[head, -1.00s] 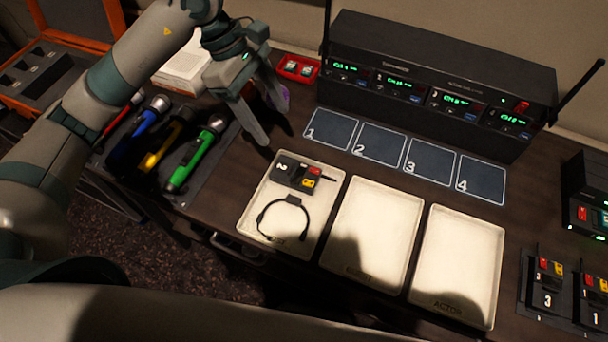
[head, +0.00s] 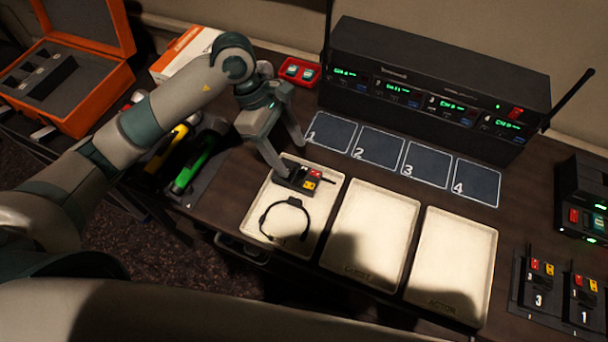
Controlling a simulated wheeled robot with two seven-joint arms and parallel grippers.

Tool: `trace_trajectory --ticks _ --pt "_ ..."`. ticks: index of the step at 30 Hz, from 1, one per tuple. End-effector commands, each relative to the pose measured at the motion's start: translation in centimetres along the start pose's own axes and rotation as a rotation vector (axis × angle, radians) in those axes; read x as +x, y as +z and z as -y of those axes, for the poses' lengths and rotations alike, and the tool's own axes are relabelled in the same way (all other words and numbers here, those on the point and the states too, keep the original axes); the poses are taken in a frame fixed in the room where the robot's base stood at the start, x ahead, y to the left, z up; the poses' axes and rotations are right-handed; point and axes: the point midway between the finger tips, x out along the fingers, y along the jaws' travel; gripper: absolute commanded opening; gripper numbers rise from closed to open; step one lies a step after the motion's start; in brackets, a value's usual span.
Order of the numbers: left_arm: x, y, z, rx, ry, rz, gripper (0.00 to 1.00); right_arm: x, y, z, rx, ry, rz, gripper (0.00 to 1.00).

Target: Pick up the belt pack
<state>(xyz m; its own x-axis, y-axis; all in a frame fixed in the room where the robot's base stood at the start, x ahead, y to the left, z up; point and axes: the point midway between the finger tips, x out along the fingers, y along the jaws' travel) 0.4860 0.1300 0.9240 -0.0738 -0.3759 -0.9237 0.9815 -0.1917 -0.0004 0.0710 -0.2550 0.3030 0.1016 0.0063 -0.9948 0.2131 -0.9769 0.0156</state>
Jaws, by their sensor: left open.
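A dark belt pack (head: 305,181) with red and yellow parts lies at the back of the left cream tray (head: 262,192). A black headset-like loop (head: 285,219) lies in front of it in the same tray. My left gripper (head: 291,162) is open at the back left edge of this pack, its fingers pointing down. One fingertip covers the pack's left end; I cannot tell whether it touches. Two more belt packs, marked 3 (head: 539,284) and 1 (head: 583,302), stand in a dark holder at the lower right. My right gripper is not in view.
The middle tray (head: 371,230) and right tray (head: 450,260) are empty. Behind them are numbered dark squares (head: 378,146) and a black receiver rack (head: 430,85) with antennas. Flashlights (head: 196,160) lie left, partly under my arm. An orange case (head: 100,75) stands open at the far left.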

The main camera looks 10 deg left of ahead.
Motion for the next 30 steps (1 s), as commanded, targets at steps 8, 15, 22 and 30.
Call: trace_trajectory --ticks 8,15,22,30 --pt "3.1 0.0 0.0 -0.001 -0.001 0.000 0.61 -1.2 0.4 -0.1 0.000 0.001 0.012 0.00" --pt "3.4 0.0 0.0 0.000 0.000 -0.001 0.61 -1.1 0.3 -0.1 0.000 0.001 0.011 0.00" --pt "3.6 0.0 0.0 -0.001 -0.001 0.000 0.61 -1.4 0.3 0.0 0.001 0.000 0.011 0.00" --pt "5.9 0.2 0.1 -0.003 -0.004 0.001 0.61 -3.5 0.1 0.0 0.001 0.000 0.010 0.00"
